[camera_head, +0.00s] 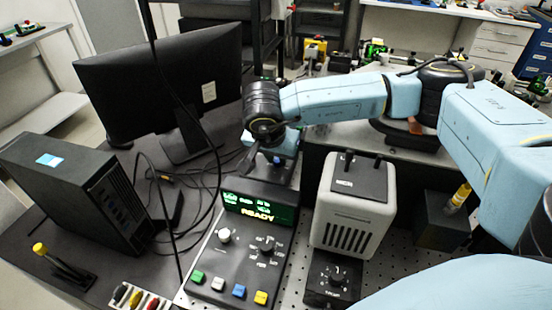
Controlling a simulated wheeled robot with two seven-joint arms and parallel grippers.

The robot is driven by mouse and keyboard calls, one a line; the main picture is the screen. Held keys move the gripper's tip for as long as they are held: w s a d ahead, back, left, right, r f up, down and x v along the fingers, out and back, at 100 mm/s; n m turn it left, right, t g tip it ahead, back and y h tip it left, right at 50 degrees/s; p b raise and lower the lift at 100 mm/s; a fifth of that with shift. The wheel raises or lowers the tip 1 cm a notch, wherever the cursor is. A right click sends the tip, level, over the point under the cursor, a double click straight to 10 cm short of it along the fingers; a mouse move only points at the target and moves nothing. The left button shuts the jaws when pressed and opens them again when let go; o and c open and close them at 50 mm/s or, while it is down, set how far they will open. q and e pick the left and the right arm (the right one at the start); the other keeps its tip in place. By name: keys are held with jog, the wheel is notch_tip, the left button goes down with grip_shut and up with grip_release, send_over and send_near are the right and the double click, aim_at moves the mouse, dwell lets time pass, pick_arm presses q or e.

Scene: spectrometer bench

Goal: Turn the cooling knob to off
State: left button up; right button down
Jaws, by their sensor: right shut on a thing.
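My right gripper (262,160) reaches down behind the display of the control panel (208,260). It is shut on a small part that its fingers mostly hide. A small blue spot shows beside the fingertips. The panel's green display (259,207) reads READY. The panel carries a white knob (224,235) and a black rotary knob (267,244) with markings around it. Another black rotary knob (337,275) sits on a small black box in front of the grey vented unit (350,210). The labels are too small to tell which knob is for cooling. My left gripper is out of view.
A monitor (160,80) and a black computer case (85,190) stand on the left. Cables hang between them and the panel. Several coloured buttons line the panel's front. A dark box (440,222) with a yellow-topped part stands right of the vented unit.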

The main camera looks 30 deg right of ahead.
jog(key=shift+n, duration=0.3)
jog(key=c, duration=1.3)
grip_release()
jog(key=v, duration=1.3)
jog(key=shift+s+r, duration=0.15)
jog(key=shift+r, duration=0.05)
jog(key=shift+d, duration=0.1)
